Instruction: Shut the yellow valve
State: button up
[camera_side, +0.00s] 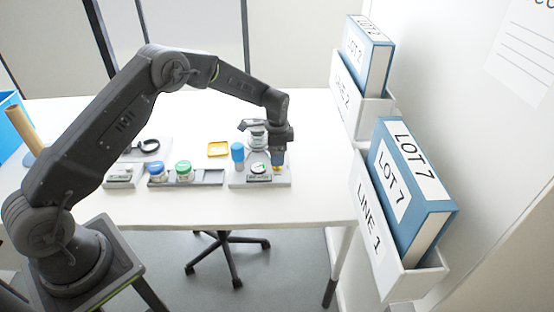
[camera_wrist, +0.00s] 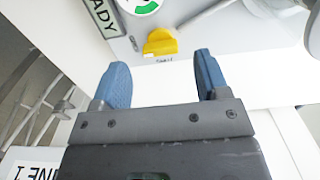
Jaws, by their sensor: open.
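The yellow valve (camera_wrist: 160,42) is a small yellow handle on the light grey front of the filling station, in the upper middle of the wrist view. In the side view the valve (camera_side: 277,171) shows only as a bit of yellow under my gripper. My gripper (camera_wrist: 160,75) is open, with its two blue fingers apart and nothing between them. In the wrist view the valve lies beyond the fingertips, between their lines. In the side view my gripper (camera_side: 277,160) points down at the right of the station.
The grey filling station (camera_side: 240,182) has a blue cylinder (camera_side: 237,151) at its left. Jars with a blue lid (camera_side: 156,168) and a green lid (camera_side: 183,166) stand in a tray further left. A yellow tray (camera_side: 218,149) lies behind. Wall binders (camera_side: 408,180) stand at right.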

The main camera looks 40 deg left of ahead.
jog(key=shift+f, duration=1.5)
jog(key=c, duration=0.9)
